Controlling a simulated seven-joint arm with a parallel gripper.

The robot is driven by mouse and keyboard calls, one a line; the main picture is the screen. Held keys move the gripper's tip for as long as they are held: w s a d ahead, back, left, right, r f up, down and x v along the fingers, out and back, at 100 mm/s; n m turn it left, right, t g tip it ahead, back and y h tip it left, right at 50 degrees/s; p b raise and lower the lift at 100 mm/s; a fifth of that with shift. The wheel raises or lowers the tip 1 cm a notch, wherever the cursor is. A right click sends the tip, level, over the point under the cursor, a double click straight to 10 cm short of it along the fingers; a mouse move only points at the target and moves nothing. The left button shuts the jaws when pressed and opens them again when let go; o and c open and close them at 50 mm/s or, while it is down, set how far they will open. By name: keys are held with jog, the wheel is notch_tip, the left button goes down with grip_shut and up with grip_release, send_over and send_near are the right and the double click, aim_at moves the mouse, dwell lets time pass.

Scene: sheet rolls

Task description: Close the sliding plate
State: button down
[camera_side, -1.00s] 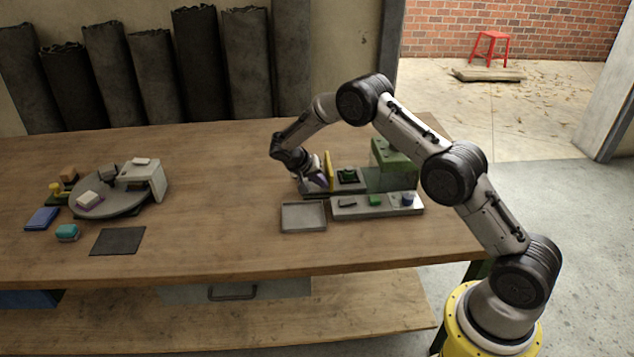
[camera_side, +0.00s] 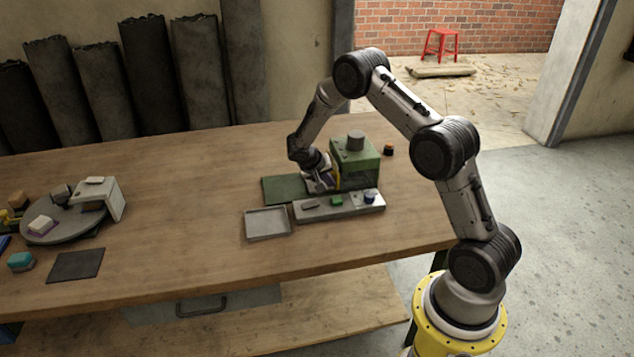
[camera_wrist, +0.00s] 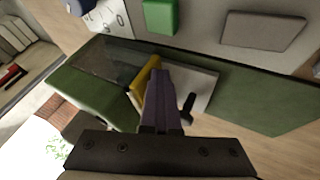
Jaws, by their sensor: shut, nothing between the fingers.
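The green box-shaped housing (camera_side: 357,160) with a grey cylinder on top stands on the table. An upright yellow plate (camera_side: 333,172) is close against its left side; I cannot tell whether a gap is left. It also shows in the wrist view (camera_wrist: 147,80), beside the housing (camera_wrist: 88,98). My gripper (camera_side: 320,184) is low at the left of the yellow plate. In the wrist view its purple fingers (camera_wrist: 160,90) are together and empty, touching or nearly touching the plate. A pale flat piece with a black knob (camera_wrist: 188,105) lies beside the fingers, partly hidden.
A flat green base (camera_side: 284,189) extends left of the housing. In front are a grey strip (camera_side: 350,205) with small parts and an empty grey tray (camera_side: 268,223). A round turntable (camera_side: 62,222) with blocks stands at left. The table between is clear.

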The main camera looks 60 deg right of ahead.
jog(key=shift+s+d, duration=0.3)
jog(key=shift+s, duration=0.1)
